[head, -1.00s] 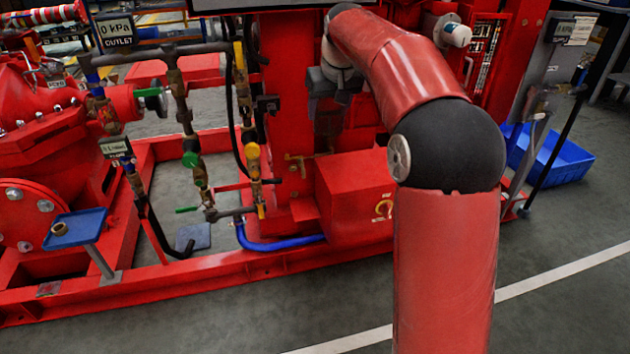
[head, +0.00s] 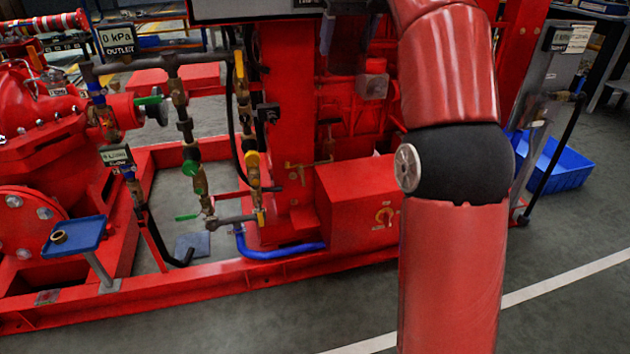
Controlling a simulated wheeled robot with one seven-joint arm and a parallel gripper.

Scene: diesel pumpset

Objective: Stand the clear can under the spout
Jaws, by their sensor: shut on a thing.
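My gripper (head: 348,10) shows as a dark shape at the top edge, partly cut off, in front of the red frame. A small see-through can (head: 372,86) shows just below it, upright, with red machinery visible through it. The exact grip on the can is too small to make out. A brass tap (head: 301,168), which may be the spout, sticks out at the red upright, lower and to the left of the can. The can is well apart from the tap.
A red box (head: 358,205) stands on the red skid rail (head: 200,285) below the can. Pipes with valves (head: 190,150) and a small blue tray (head: 75,237) are at left. A blue bin (head: 555,165) lies at right. Grey floor in front is free.

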